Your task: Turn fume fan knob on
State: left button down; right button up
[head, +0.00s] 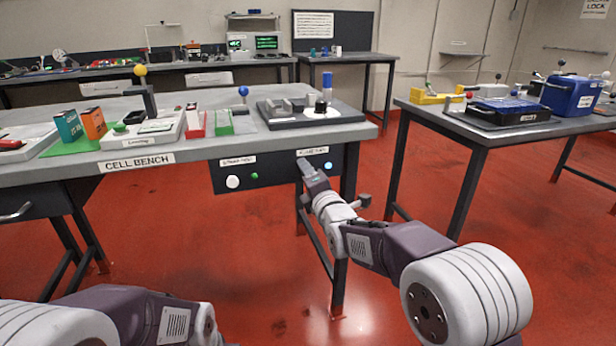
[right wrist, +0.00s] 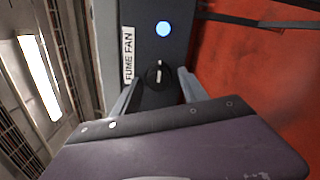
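The fume fan knob (right wrist: 158,73) is a round black dial with a white pointer mark. It sits on a dark panel beside a white FUME FAN label (right wrist: 128,54). A lit blue lamp (right wrist: 162,29) is on the same panel. My right gripper (right wrist: 158,80) is open around the knob, with a finger on each side and visible gaps. In the head view my right gripper (head: 303,164) is at the panel under the cell bench and hides the knob; the blue lamp (head: 328,166) shows beside it. My left gripper is out of view.
The panel (head: 281,182) also carries a round white knob (head: 233,182) and a green lamp (head: 254,175). The cell bench (head: 190,152) stands above, holding several items. A bench leg (head: 342,230) is close to my right arm. Red floor is clear below.

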jog(key=p+v, duration=0.2)
jog(key=v, duration=0.7)
jog(key=shift+r, duration=0.1)
